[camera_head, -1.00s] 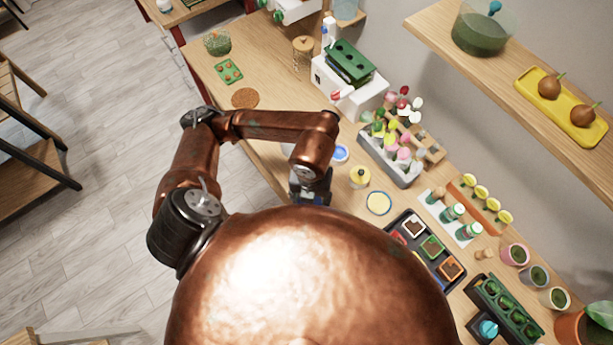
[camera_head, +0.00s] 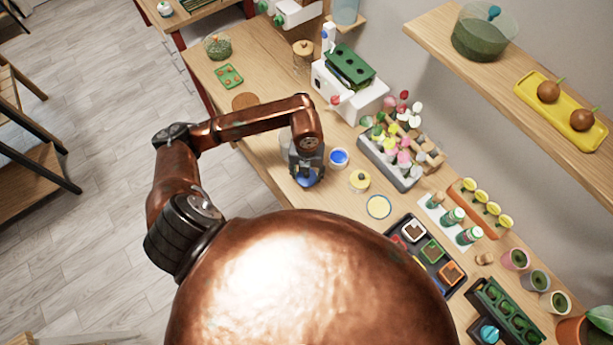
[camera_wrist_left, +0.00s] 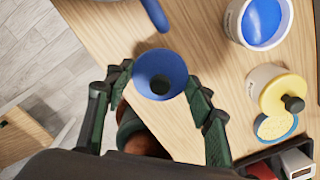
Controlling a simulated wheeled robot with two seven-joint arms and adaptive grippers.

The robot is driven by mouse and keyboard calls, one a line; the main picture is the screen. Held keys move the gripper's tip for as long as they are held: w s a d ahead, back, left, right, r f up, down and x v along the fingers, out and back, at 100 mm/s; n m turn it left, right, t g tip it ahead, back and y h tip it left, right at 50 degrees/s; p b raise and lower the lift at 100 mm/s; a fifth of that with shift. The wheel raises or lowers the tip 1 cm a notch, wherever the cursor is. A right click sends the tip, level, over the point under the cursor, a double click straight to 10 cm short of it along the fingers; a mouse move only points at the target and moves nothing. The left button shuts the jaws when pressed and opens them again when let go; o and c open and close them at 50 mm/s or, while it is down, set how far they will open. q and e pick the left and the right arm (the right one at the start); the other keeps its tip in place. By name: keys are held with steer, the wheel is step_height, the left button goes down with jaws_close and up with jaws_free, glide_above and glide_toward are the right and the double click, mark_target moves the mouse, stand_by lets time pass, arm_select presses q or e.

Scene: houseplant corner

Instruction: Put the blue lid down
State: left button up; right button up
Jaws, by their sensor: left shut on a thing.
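My left gripper (camera_head: 306,172) is above the wooden table near its left edge. It is shut on the blue lid (camera_head: 308,179), which shows just below the fingers. In the left wrist view the lid (camera_wrist_left: 160,74) is a round, hollow blue piece with a dark centre, between the two dark green fingers (camera_wrist_left: 157,88). I cannot tell whether the lid touches the table. A white pot with a blue top (camera_head: 339,157) stands just right of the gripper; it also shows at the upper right of the left wrist view (camera_wrist_left: 262,20). My right gripper is not in view.
A jar with a yellow lid (camera_head: 359,181) and a pale yellow disc with a blue rim (camera_head: 378,206) lie to the right. A dark tray (camera_head: 428,254) and a flower rack (camera_head: 392,168) are beyond. Bare tabletop (camera_head: 268,147) is beside the gripper.

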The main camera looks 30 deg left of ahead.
mark_target(307, 178)
arm_select(q)
step_height(307, 178, down, 3)
steer(key=shift+w+a+f+p, duration=0.15)
steer(key=shift+f+p, duration=0.05)
steer(key=shift+p, duration=0.1)
steer(key=shift+f, duration=0.2)
steer(key=o, duration=0.9)
steer(key=shift+f, duration=0.1)
steer(key=shift+r, duration=0.25)
step_height(307, 178, up, 12)
steer(key=shift+f+b, duration=0.1)
steer(key=shift+b, duration=0.25)
